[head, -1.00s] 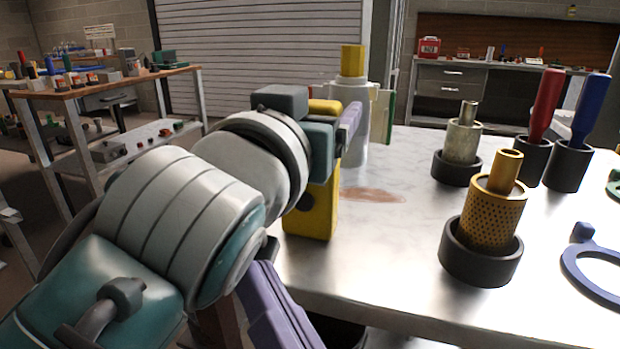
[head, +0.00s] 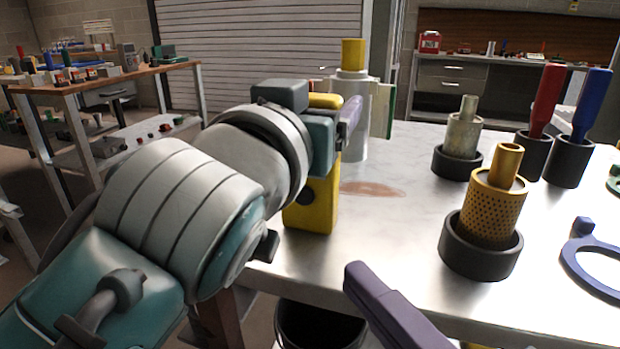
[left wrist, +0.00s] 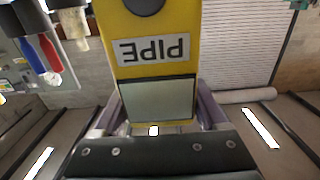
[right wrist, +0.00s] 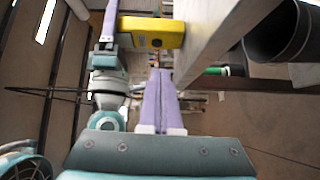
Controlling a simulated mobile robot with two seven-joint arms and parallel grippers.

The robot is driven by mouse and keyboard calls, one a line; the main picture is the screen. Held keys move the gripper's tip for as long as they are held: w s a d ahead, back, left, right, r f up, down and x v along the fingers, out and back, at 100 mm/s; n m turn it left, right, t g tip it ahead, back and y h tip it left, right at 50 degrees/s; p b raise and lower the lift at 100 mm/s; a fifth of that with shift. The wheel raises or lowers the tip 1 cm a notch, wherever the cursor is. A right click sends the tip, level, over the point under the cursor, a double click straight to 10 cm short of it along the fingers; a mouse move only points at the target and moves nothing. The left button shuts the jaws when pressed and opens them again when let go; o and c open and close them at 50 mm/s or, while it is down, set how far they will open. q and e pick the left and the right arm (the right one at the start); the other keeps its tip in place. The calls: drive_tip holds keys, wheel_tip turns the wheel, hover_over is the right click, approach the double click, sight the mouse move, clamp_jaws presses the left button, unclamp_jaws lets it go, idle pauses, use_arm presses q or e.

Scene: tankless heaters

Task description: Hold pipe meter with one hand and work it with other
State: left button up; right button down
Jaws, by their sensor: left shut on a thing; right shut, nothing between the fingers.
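The pipe meter (head: 318,205) is a yellow block, held upright by my left gripper (head: 343,125) near the table's left edge. The left wrist view shows its face (left wrist: 158,50) with the word PIPE upside down, a pale screen and a dark round part, with purple fingers on both sides. The meter also shows in the right wrist view (right wrist: 150,35). My right gripper (head: 358,272) is low at the table's front edge, apart from the meter. Its purple fingers are together and empty in the right wrist view (right wrist: 160,75). My left arm hides part of the meter.
The metal table (head: 400,240) carries a gold perforated cylinder (head: 492,205), a silver cylinder (head: 463,135), red (head: 547,100) and blue (head: 592,100) handled tools in black cups, and a blue ring tool (head: 590,260). A grey cylinder with a yellow top (head: 353,55) stands behind the meter.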

sight(310, 198)
drive_tip(key=shift+d+r, duration=0.1)
drive_tip(key=shift+r, duration=0.15)
drive_tip(key=x, duration=1)
drive_tip(key=shift+w, duration=0.1)
drive_tip(key=shift+w+d, duration=0.1)
drive_tip(key=shift+w+d, duration=0.25)
drive_tip(key=shift+w, duration=0.5)
drive_tip(key=shift+d, duration=0.1)
drive_tip(key=v, duration=1)
drive_tip(key=shift+s+a, duration=0.15)
drive_tip(key=shift+a, duration=0.05)
